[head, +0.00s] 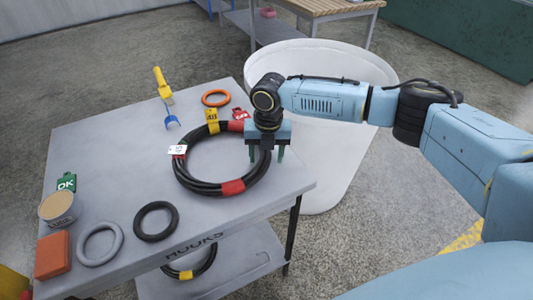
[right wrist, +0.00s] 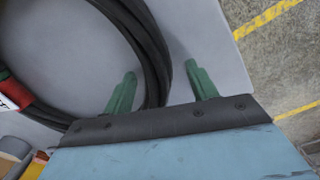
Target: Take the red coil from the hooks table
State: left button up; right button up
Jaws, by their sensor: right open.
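The red coil is a black hose coil (head: 203,187) with red bands, lying flat on the grey hooks table (head: 285,185). A white label and a yellow tag (head: 212,117) are on it. My right gripper (head: 266,157) is over the coil's right side, fingers pointing down, open. In the right wrist view the black hose (right wrist: 150,45) runs between the two green fingers of the gripper (right wrist: 161,75). I cannot tell whether the fingers touch it. My left gripper is not in view.
An orange ring (head: 216,98), a black ring (head: 156,221), a grey ring (head: 100,242), a tin (head: 59,210) and an orange block (head: 52,256) lie on the table. A yellow-banded coil (head: 190,270) is on the lower shelf. A large white bin (head: 335,165) stands behind my right arm.

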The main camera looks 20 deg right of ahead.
jog(key=shift+a+f, duration=0.1)
jog(key=shift+a, duration=0.15)
jog(key=shift+c, duration=1.3)
jog(key=shift+d, duration=0.1)
jog(key=shift+c, duration=1.3)
jog(key=c, duration=0.7)
grip_shut()
jog(key=shift+o, duration=2.2)
grip_release()
jog(key=c, duration=0.5)
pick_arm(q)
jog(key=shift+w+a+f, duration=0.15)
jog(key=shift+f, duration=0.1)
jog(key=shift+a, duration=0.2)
